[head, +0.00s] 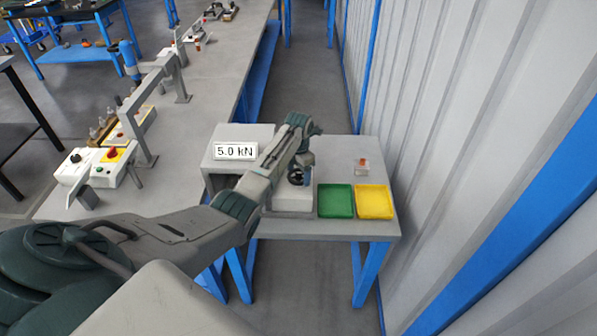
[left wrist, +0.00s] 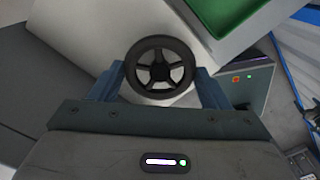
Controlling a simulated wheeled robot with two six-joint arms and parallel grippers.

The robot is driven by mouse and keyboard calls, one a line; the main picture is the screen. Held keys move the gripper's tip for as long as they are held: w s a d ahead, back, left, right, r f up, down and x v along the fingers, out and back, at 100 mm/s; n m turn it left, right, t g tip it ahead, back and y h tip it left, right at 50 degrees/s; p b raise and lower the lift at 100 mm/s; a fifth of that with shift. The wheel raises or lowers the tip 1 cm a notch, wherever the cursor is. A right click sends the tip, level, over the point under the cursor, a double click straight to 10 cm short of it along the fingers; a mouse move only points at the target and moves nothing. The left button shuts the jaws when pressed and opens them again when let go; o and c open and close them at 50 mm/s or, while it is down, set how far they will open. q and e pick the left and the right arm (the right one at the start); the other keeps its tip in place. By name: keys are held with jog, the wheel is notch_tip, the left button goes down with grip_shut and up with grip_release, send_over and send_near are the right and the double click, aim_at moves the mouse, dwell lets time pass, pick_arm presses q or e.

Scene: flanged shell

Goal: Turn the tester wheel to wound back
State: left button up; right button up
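The tester wheel (left wrist: 160,67) is a black spoked handwheel on the pale tester body (head: 293,198); in the head view the wheel (head: 297,176) is partly covered by my left arm. My left gripper (left wrist: 160,75) has one blue finger on each side of the wheel, with no clear gap between fingertips and rim. It also shows in the head view (head: 302,172), over the tester. The tester's sign (head: 235,151) reads 5.0 kN. No wheel position mark is readable. My right gripper is not in view.
A green tray (head: 336,215) and a yellow tray (head: 389,216) stand right of the tester on the grey table (head: 350,232). A small part (head: 362,166) sits behind them. A corrugated wall (head: 450,130) closes off the right. A long workbench (head: 200,110) runs along the left.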

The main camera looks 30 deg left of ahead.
pick_arm(q)
jog(key=shift+c, duration=0.8)
jog(key=shift+r+m, duration=0.1)
jog(key=shift+m, duration=0.2)
jog(key=m+p, duration=0.2)
jog(key=shift+r+m, duration=0.1)
jog(key=shift+m, duration=0.3)
jog(key=m+p, duration=0.1)
jog(key=m, duration=0.1)
jog(key=shift+m, duration=0.4)
jog(key=m+p, duration=0.1)
jog(key=m, duration=0.2)
jog(key=shift+w+m, duration=0.1)
jog(key=shift+m, duration=0.2)
jog(key=m, duration=2)
jog(key=shift+m, duration=0.4)
jog(key=shift+w+m, duration=0.1)
jog(key=shift+m, duration=2.1)
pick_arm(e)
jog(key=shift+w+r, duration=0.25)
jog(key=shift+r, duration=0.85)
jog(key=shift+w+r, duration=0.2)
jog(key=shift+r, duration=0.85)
